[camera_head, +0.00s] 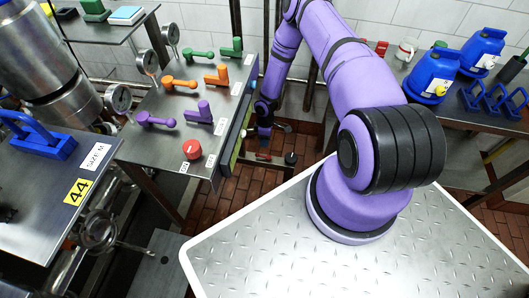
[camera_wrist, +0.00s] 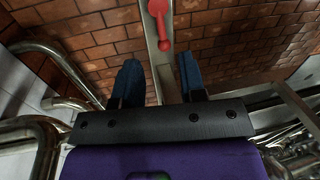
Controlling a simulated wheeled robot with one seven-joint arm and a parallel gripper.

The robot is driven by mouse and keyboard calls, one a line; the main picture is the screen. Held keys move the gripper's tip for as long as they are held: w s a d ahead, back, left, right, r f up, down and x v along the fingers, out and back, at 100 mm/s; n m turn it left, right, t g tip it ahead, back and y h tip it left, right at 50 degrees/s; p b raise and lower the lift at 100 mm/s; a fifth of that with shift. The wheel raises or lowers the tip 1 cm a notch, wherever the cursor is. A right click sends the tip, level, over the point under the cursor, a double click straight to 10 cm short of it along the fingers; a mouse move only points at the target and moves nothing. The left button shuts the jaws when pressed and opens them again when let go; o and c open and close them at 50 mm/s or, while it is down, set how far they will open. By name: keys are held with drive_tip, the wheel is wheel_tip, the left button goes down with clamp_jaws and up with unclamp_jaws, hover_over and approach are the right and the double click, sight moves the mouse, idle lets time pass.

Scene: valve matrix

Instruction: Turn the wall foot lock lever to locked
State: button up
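A red lever (camera_wrist: 158,20) with a rounded end shows at the top centre of the wrist view, on a narrow grey metal bar over brick. It looks like the foot lock lever; its label or lock state cannot be read. My gripper (camera_wrist: 158,65) is open, its two blue fingers apart. The red lever lies ahead of the fingertips, in line with the gap, with nothing held between them. In the head view, my arm reaches down beyond the panel's right end, and the fingers are too small to make out. A small red part (camera_head: 263,156) shows low there, possibly the same lever.
A panel table (camera_head: 150,105) with green, orange and purple handles and a red knob (camera_head: 192,149) stands left of my arm. A black-knobbed part (camera_head: 290,159) is near the floor. A right-hand bench holds blue containers (camera_head: 434,77). Pipes (camera_wrist: 55,60) flank the wrist view's left side.

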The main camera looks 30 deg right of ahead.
sight(265, 156)
drive_tip(key=f, duration=0.3)
drive_tip(key=s+f, duration=0.1)
drive_tip(key=f, duration=0.2)
drive_tip(key=a+f, duration=0.1)
drive_tip(key=f, duration=0.2)
drive_tip(key=shift+s+a, duration=0.1)
drive_tip(key=shift+s, duration=0.05)
drive_tip(key=c, duration=0.6)
